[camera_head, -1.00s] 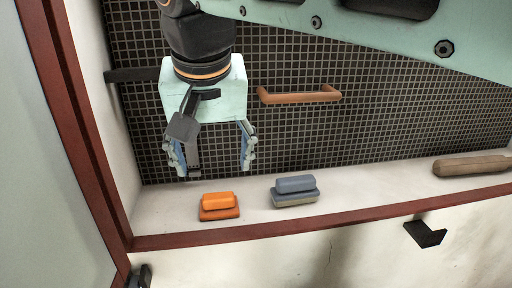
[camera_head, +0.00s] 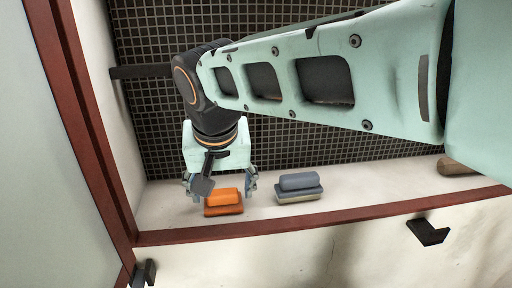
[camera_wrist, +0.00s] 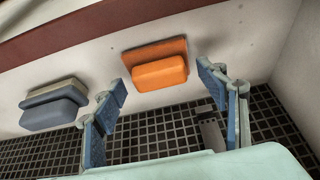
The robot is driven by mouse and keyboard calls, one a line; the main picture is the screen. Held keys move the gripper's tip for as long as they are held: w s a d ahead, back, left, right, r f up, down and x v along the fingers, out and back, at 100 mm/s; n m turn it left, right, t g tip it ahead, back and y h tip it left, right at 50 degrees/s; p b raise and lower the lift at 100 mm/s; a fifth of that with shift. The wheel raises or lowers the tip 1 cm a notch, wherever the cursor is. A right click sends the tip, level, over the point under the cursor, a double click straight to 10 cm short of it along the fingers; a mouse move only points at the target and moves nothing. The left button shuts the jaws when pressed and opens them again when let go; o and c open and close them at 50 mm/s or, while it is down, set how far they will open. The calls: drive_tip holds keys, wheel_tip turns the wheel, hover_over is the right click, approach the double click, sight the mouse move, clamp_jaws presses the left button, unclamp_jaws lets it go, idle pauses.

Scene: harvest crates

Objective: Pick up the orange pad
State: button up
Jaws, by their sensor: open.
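The orange pad (camera_head: 224,197) lies on the white ledge, a smaller block on a wider base. My gripper (camera_head: 222,188) is just behind and above it in the head view, with its fingers spread to either side of the pad. In the wrist view the orange pad (camera_wrist: 158,68) lies beyond and between the open fingertips of my gripper (camera_wrist: 162,82). Nothing is between the fingers, and I see no contact with the pad.
A grey-blue pad (camera_head: 299,182) lies to the right of the orange one; it also shows in the wrist view (camera_wrist: 54,112). A red-brown edge (camera_head: 300,223) runs along the ledge's front. A brown wooden piece (camera_head: 456,166) is at far right. Dark tiles (camera_head: 290,140) stand behind.

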drive_tip(key=shift+c, duration=0.4)
drive_tip(key=c, duration=1.3)
drive_tip(key=shift+o, duration=0.2)
drive_tip(key=shift+r, duration=0.1)
drive_tip(key=shift+r+p, duration=0.7)
drive_tip(key=shift+r, duration=0.2)
drive_tip(key=s+d+r+p, duration=0.4)
drive_tip(key=s+d+r, duration=0.3)
drive_tip(key=s+r, duration=0.4)
drive_tip(key=shift+s+d+p, duration=0.25)
drive_tip(key=shift+s+p, duration=0.05)
drive_tip(key=shift+s, duration=0.15)
